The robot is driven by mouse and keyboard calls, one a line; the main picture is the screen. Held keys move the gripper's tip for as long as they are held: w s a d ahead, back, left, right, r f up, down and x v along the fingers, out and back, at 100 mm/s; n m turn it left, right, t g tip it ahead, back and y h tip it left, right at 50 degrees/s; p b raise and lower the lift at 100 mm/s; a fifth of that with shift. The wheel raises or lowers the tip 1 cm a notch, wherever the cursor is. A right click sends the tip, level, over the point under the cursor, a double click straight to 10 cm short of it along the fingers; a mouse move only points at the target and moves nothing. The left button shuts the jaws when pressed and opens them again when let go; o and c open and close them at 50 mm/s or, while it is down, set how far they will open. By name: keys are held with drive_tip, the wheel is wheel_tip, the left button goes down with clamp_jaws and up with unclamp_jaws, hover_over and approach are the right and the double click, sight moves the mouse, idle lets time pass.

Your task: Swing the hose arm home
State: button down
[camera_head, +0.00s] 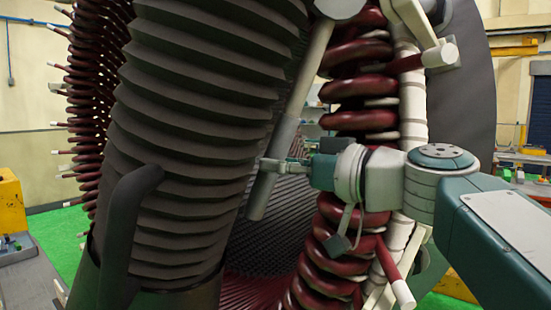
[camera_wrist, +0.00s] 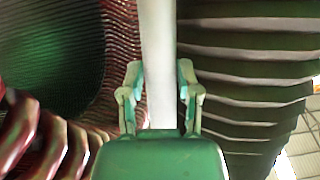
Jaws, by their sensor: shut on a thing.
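A pale grey bar (camera_head: 304,80), which I take to be the hose arm or its handle, slants down from the top centre in the head view, between the hose and the stator. My gripper (camera_head: 270,164) is shut on the bar near its lower end. In the wrist view the bar (camera_wrist: 157,40) runs upright between the two fingers of my gripper (camera_wrist: 160,82). A thick dark ribbed hose (camera_head: 195,100) stands just left of the bar. It also fills the right side of the wrist view (camera_wrist: 250,60). The bar's upper joint is partly cut off.
The stator's dark red coils (camera_head: 357,85) with white wrappings rise close beside my gripper and arm. Red winding ends with pale tips (camera_head: 75,95) stick out at left. A black curved handle (camera_head: 125,215) stands in front of the hose. Green floor (camera_head: 60,235) shows at left.

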drive_tip(key=s+d+n, duration=0.1)
drive_tip(key=s, duration=1.2)
drive_tip(key=shift+r+g+y, duration=0.25)
drive_tip(key=shift+g+y, duration=0.05)
drive_tip(key=shift+g, duration=0.1)
drive_tip(key=c, duration=0.6)
unclamp_jaws()
drive_tip(key=shift+f, duration=0.1)
drive_tip(key=shift+f, duration=0.1)
